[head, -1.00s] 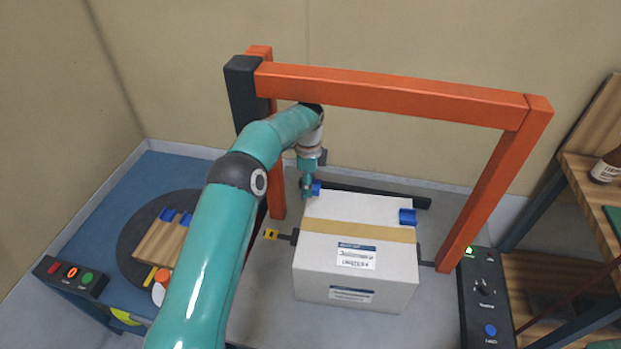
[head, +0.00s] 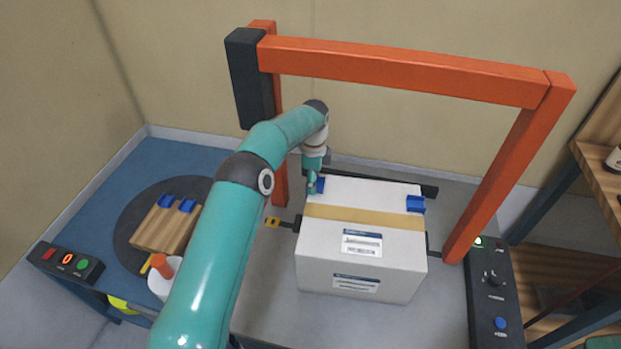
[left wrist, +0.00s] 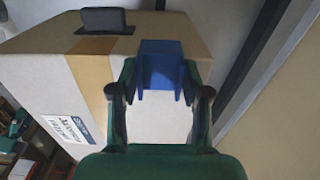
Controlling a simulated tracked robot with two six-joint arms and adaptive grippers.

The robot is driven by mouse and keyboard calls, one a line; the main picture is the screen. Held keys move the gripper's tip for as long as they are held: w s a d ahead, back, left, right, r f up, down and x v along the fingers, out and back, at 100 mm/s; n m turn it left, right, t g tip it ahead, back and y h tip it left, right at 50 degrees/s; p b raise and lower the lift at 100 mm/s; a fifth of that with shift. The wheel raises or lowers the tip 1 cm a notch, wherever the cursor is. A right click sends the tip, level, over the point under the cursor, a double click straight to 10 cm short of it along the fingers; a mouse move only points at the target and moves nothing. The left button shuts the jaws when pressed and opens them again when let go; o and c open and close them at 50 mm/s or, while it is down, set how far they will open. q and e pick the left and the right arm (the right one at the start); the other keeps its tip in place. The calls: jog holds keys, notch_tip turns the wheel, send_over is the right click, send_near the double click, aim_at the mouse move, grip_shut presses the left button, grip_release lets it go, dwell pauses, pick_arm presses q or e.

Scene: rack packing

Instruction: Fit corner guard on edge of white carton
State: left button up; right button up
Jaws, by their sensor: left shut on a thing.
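The white carton (head: 385,195) stands under the orange frame, with tan tape across its top and labels on its front. My left gripper (head: 314,187) is at the carton's far left corner, shut on a blue corner guard (head: 320,184). In the left wrist view the guard (left wrist: 160,66) sits between the fingertips (left wrist: 160,82) against the carton (left wrist: 40,75), at its edge. Whether it is fully seated I cannot tell. Another blue guard (head: 415,204) sits on the carton's right top edge. My right gripper is out of view.
The orange frame (head: 400,70) arches over the carton. Two blue guards (head: 165,200) lie on a wooden block (head: 165,228) on the dark turntable at left. A white cup with an orange top (head: 162,268) stands in front. A control panel (head: 490,285) is at right.

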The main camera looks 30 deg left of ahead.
pick_arm(q)
jog(key=shift+w+d+f, duration=0.1)
jog(key=shift+w+d, duration=0.05)
jog(key=shift+d, duration=0.3)
dwell(0.8)
jog(key=o, duration=1)
